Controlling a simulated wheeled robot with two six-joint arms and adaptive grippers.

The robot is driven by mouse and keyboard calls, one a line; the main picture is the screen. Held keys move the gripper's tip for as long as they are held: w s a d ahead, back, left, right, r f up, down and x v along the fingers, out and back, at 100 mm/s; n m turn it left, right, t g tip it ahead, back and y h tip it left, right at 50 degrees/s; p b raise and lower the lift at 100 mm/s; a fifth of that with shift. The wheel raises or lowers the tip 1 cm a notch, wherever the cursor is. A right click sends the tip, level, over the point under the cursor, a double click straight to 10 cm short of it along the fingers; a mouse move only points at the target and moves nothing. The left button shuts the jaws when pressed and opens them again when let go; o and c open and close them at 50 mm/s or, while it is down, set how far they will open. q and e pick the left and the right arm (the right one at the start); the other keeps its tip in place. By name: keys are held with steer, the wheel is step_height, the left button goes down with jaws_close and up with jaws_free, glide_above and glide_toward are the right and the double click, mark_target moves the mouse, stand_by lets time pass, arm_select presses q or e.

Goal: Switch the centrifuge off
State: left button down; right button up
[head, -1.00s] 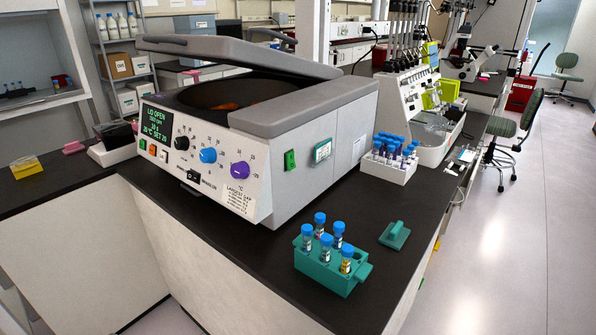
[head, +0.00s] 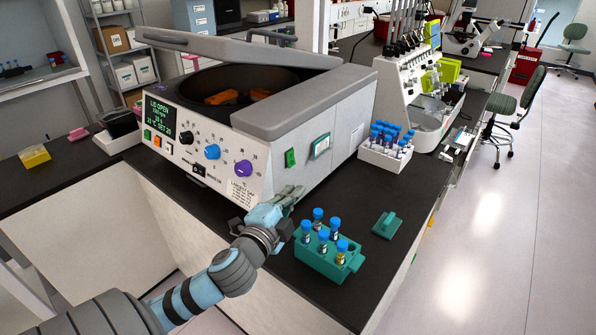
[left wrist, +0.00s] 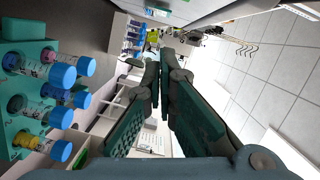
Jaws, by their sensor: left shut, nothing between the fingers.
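The centrifuge (head: 330,140) stands on the black bench with its lid (head: 240,45) raised; orange parts show inside the bowl. Its green display (head: 159,119) reads "LID OPEN". The front panel has a black knob, a blue knob and a purple knob, and a black switch (head: 198,170) below them. A green switch (head: 290,158) sits on the right side wall. My left gripper (head: 298,190) is shut and empty, low in front of the side wall, below the green switch and apart from it. In the left wrist view its fingers (left wrist: 164,62) meet at the tips. My right gripper is not in view.
A teal rack (head: 325,262) of blue-capped tubes stands close right of my left gripper; the rack also shows in the left wrist view (left wrist: 22,100). A teal handled piece (head: 387,224) lies beyond it. A white tube rack (head: 385,158) stands behind, beside the centrifuge.

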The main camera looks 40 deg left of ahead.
mark_target(291, 159)
arm_select(q)
steer(key=shift+s+d+r, duration=0.15)
steer(key=w+a+f, duration=0.2)
steer(key=w+a, duration=0.4)
steer(key=w, duration=0.3)
steer(key=shift+w+a, duration=0.3)
